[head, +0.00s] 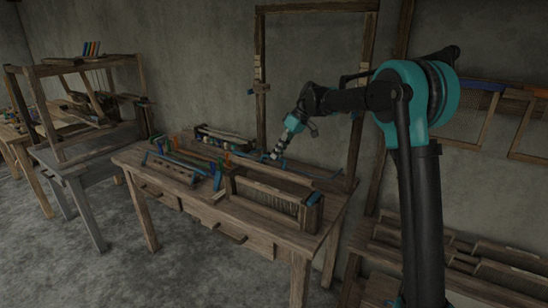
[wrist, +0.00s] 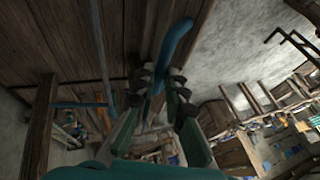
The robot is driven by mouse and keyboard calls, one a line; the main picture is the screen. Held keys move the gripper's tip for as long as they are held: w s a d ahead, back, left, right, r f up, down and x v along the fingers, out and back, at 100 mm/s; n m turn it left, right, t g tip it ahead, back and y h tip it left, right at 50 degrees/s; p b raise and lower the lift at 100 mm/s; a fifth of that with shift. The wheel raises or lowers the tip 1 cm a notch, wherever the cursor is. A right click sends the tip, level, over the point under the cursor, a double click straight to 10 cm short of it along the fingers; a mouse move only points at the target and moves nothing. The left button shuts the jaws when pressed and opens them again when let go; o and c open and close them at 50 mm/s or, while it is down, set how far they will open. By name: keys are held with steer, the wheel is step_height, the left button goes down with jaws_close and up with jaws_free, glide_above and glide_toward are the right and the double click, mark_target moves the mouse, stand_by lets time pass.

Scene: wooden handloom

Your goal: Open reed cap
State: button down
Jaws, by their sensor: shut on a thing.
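A reed (head: 268,197) in a wooden frame stands on the front right of the wooden table, with a blue piece (head: 314,198) at its right end. A long wooden bar (head: 300,178) lies just behind and above it; I cannot tell surely whether this bar is the reed cap. My gripper (head: 274,155) is behind the bar, low over the table. In the wrist view my gripper (wrist: 164,88) is shut on a curved blue handle (wrist: 176,42), which runs up between the fingertips. What the handle is fixed to is hidden.
The table (head: 185,187) also bears several small tools and wooden racks on its left half. A tall wooden frame (head: 261,100) rises behind it. Another loom (head: 75,68) stands at the left, a low slatted rack (head: 470,265) at the right. Bare floor (head: 110,265) lies in front.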

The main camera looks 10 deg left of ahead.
steer(key=shift+w+d+f, duration=0.35)
steer(key=shift+w+f, duration=0.05)
steer(key=shift+w, duration=0.55)
steer(key=shift+w+d+f, duration=0.3)
steer(key=shift+w+f, duration=0.05)
steer(key=shift+w, duration=0.55)
steer(key=shift+w+d+f, duration=0.35)
steer(key=shift+w+f, duration=0.05)
steer(key=shift+w, duration=0.65)
steer(key=c, duration=1.6)
jaws_free()
steer(key=shift+o, duration=0.2)
steer(key=v, duration=0.7)
steer(key=shift+r, duration=0.2)
steer(key=shift+d, duration=0.1)
